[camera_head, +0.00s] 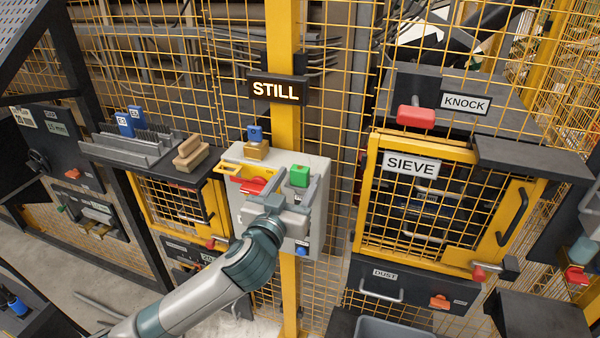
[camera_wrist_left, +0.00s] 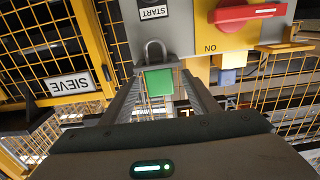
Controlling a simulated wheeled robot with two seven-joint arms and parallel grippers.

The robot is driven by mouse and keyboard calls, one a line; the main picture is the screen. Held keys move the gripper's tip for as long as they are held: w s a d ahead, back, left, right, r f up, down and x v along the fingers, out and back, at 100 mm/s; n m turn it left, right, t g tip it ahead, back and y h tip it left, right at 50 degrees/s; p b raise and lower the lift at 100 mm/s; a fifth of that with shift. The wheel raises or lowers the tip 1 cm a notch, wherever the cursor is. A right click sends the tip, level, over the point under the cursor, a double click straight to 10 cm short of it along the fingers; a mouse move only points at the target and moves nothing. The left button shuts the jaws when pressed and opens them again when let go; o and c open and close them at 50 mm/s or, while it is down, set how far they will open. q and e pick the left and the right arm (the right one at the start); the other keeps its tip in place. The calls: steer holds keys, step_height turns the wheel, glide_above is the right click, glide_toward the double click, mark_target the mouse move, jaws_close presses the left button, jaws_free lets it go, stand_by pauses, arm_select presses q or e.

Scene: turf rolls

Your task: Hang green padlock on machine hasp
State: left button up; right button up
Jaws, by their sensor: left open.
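The green padlock (camera_head: 299,177) is at the front of the grey control box (camera_head: 313,232) under the STILL sign. In the left wrist view the green padlock (camera_wrist_left: 159,82) has its grey shackle toward the box, close to the START label. My left gripper (camera_head: 292,184) is open, with a finger on each side of the padlock body; small gaps show. Whether the padlock hangs on anything is unclear. A yellow hasp-like bracket (camera_head: 229,169) sticks out at the box's upper left, beside a red switch handle (camera_head: 257,185). My right gripper is out of view.
A brass-coloured block with a blue tag (camera_head: 255,133) sits at the box top. Yellow mesh (camera_head: 220,60) closes off the back.

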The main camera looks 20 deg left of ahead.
arm_select(q)
steer(key=shift+w, duration=0.1)
stand_by(0.4)
steer(key=c, duration=1.2)
steer(key=shift+r, duration=0.15)
steer(key=shift+r+b, duration=0.3)
steer(key=shift+r, duration=0.2)
steer(key=d+r+b, duration=0.4)
steer(key=d+r, duration=0.5)
steer(key=d, duration=0.2)
steer(key=shift+w+d+r, duration=0.3)
steer(key=shift+d+r, duration=0.05)
